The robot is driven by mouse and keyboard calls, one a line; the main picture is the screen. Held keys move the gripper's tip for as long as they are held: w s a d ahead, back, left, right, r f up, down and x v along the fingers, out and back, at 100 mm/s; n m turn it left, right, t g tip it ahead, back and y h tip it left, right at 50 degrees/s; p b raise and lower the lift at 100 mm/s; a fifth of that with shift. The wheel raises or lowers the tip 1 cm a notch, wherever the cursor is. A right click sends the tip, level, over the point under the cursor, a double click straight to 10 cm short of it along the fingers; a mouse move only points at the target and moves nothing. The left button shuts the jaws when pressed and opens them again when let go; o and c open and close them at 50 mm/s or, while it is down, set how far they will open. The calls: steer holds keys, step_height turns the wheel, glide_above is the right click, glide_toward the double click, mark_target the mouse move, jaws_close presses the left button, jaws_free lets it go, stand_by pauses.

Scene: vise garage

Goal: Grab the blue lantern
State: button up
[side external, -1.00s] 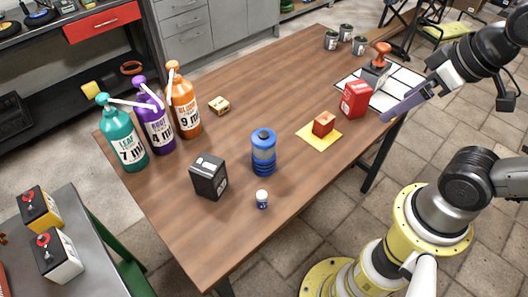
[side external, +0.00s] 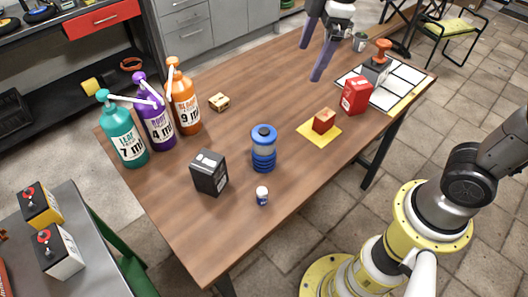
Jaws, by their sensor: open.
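The blue lantern (side external: 263,149) stands upright on the wooden table, with a blue cap, a pale clear middle and a ribbed blue base.
Three pump bottles (side external: 157,122) line the left edge. A red container (side external: 356,95) stands at right. The table's middle is clear.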

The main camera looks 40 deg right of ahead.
steer(key=n+g, duration=0.2)
glide_above(264, 129)
steer(key=d, duration=0.2)
step_height(264, 129, down, 7)
steer(key=shift+n+g, duration=0.3)
steer(key=shift+g, duration=0.1)
steer(key=f, duration=0.1)
steer(key=a+f, duration=0.2)
steer(key=f, duration=0.1)
steer(key=shift+w, duration=0.1)
step_height(264, 129, down, 7)
steer(key=shift+r, duration=0.1)
steer(key=shift+s+a+f, duration=0.1)
steer(key=shift+s+f, duration=0.05)
steer(key=shift+f, duration=1.45)
steer(key=shift+s+a+f, duration=0.1)
steer(key=shift+f, duration=1.5)
jaws_close()
steer(key=shift+r, duration=0.1)
steer(key=shift+r, duration=0.1)
